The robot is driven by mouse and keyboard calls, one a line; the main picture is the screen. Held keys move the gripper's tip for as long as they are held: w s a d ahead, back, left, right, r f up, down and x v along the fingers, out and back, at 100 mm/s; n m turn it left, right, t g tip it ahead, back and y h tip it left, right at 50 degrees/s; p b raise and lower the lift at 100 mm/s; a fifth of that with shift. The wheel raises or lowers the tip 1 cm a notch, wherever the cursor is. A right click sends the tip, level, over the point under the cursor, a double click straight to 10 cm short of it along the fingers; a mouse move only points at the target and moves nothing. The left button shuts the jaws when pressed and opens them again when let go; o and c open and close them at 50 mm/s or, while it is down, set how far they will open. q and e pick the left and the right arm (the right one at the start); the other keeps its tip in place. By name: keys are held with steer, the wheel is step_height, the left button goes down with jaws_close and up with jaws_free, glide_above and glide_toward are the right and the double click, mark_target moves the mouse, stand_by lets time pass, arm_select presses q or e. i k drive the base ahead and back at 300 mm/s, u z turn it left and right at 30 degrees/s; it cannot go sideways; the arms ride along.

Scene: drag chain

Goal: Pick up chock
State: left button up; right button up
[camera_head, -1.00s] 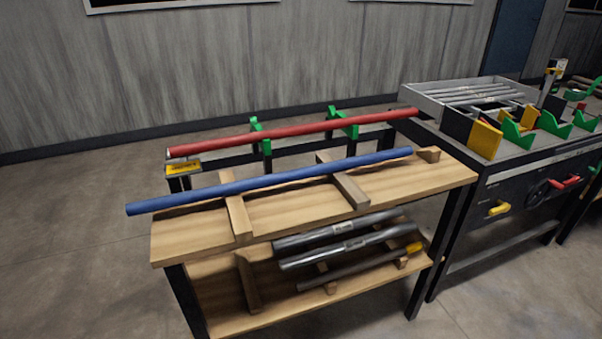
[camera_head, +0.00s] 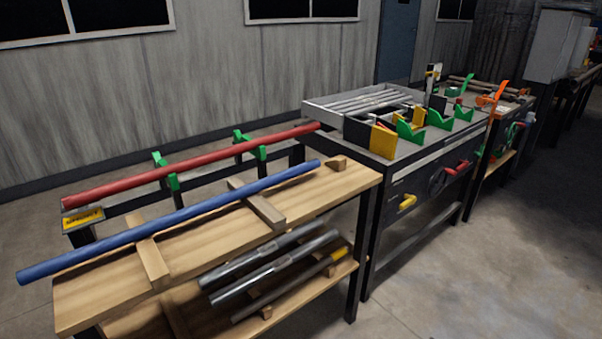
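A small wooden block with a notched shape, which looks like the chock (camera_head: 335,163), sits on the far right corner of the wooden table top (camera_head: 325,190). It is just beyond the right end of a long blue tube (camera_head: 170,222). The tube lies across two wooden bars (camera_head: 265,211) on the table. Neither of my grippers shows in this view, so I cannot see whether they are open or shut.
A red tube (camera_head: 190,165) rests on green brackets (camera_head: 172,181) behind the table. Metal tubes (camera_head: 275,268) lie on the lower shelf. A dark workbench (camera_head: 385,200) with a grey tray (camera_head: 310,108) and green holders stands to the right. Floor (camera_head: 500,260) at front right is clear.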

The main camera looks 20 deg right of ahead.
mark_target(337, 164)
steer(key=z, duration=1.85)
steer(key=i, duration=2.05)
steer(key=u, duration=0.65)
